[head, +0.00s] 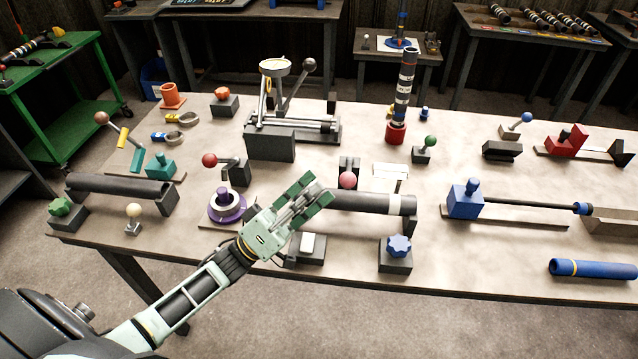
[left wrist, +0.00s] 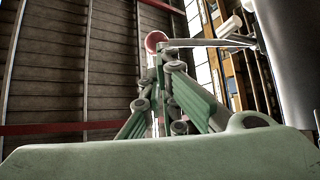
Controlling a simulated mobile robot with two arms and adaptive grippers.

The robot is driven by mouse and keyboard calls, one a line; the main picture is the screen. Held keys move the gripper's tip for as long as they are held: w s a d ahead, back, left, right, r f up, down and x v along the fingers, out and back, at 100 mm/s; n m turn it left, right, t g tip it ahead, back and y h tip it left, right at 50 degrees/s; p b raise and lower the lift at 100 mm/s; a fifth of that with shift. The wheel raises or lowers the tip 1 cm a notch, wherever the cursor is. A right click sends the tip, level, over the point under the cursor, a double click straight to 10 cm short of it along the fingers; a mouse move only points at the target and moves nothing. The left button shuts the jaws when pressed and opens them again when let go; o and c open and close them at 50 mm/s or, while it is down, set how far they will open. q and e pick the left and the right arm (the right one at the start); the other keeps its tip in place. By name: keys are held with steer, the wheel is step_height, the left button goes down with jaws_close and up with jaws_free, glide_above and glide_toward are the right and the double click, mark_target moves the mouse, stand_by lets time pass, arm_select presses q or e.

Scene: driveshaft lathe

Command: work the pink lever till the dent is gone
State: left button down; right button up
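The pink lever's round knob (head: 348,180) stands above a dark grey tube (head: 372,202) lying near the front of the table. My left gripper (head: 318,189) is just left of the knob, its green fingers apart and pointing at it, with nothing seen between them. In the left wrist view the pink knob (left wrist: 156,40) shows just beyond the fingertips (left wrist: 160,68). I cannot tell whether they touch. The lever's lower part and the tube's left part are hidden behind my gripper. I cannot make out a dent on the tube. My right gripper is not in view.
Left of my gripper are a purple ring stand (head: 228,207) and a red-knobbed lever (head: 209,160). A blue star knob (head: 399,246) stands in front of the tube, a blue block (head: 465,200) to the right. The table's front edge is close.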

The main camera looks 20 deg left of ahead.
arm_select(q)
steer(key=s+a, duration=0.7)
steer(key=s, duration=0.1)
steer(key=shift+s+a+r, duration=0.25)
steer(key=shift+a+r, duration=0.05)
steer(key=shift+a, duration=0.05)
stand_by(0.4)
